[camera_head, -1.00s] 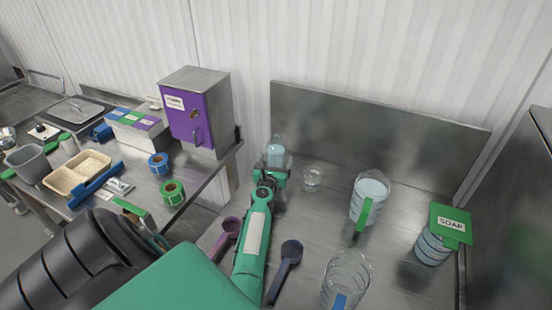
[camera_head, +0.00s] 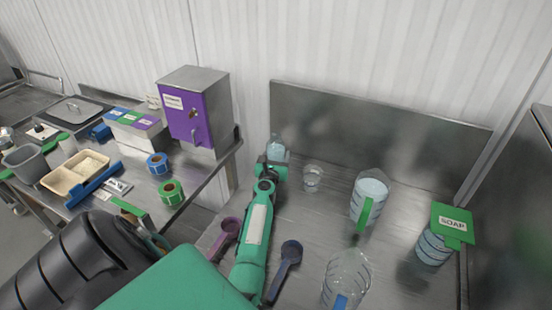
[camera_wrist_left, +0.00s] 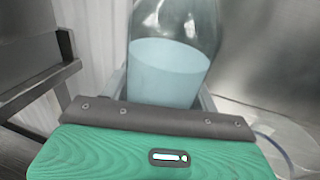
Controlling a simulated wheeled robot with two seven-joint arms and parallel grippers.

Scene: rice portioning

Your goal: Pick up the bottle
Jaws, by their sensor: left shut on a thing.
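The bottle (camera_head: 276,147) is clear with pale blue liquid and stands out at the far left of the steel table, near the backsplash. My left gripper (camera_head: 272,165) is at the bottle, its fingers on either side of it. In the left wrist view the bottle (camera_wrist_left: 170,70) fills the middle, upright, between the fingers, with its lower part hidden behind the gripper body. The gripper is shut on the bottle. Whether the bottle's base touches the table cannot be seen. My right gripper is not in view.
A small clear cup (camera_head: 312,178) stands just right of the bottle. A jug with a green handle (camera_head: 368,196), another clear jug (camera_head: 346,279) and a soap container (camera_head: 437,243) stand further right. A purple scoop (camera_head: 226,236) and a dark blue scoop (camera_head: 284,268) lie beside my left arm.

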